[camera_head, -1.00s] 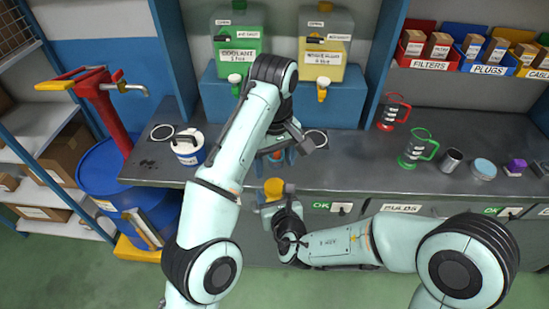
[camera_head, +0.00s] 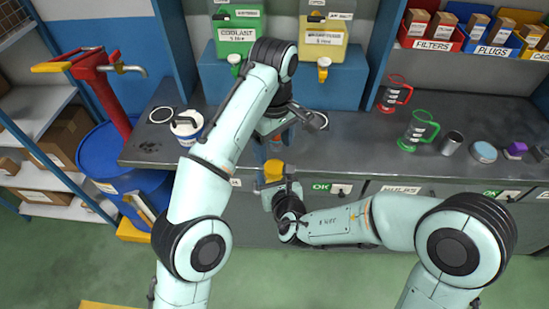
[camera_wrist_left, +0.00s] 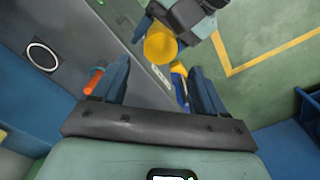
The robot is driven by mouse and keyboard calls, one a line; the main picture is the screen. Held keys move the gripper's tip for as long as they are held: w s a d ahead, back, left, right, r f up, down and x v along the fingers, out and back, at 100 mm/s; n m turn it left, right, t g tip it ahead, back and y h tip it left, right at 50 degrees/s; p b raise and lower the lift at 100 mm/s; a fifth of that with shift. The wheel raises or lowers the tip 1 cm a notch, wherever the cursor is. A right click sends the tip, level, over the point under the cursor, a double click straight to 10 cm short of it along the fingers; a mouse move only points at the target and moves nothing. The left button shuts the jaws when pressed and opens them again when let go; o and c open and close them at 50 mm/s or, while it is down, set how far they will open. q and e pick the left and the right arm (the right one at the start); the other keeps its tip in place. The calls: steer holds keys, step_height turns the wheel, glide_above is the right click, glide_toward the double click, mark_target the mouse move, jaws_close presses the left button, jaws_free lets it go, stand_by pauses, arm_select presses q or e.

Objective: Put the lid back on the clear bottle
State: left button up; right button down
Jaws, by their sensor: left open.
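My left gripper (camera_head: 276,146) hangs over the counter's front edge, pointing down. Its two blue fingers stand apart with nothing between them, as the left wrist view (camera_wrist_left: 160,84) also shows. A round yellow piece (camera_head: 273,170) is at the tip of my right gripper (camera_head: 279,186), in front of the counter and clear of its top. It shows in the left wrist view (camera_wrist_left: 160,43), off the left fingertips. The right fingers are mostly hidden. A small orange-red thing (camera_wrist_left: 93,80) lies beside one left finger. I cannot make out a clear bottle or tell which piece is its lid.
A white tub (camera_head: 187,125) stands at left on the counter. Red (camera_head: 393,94) and green (camera_head: 417,131) jugs, a metal cup (camera_head: 451,143) and small items are at right. Coolant (camera_head: 238,38) and yellow (camera_head: 323,42) dispensers stand behind. A blue drum (camera_head: 115,160) is at left.

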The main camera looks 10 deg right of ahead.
mark_target(275, 167)
arm_select(q)
steer(key=shift+s+f, duration=0.15)
steer(key=shift+f, duration=3)
steer(key=c, duration=1.1)
steer(key=m, duration=1.3)
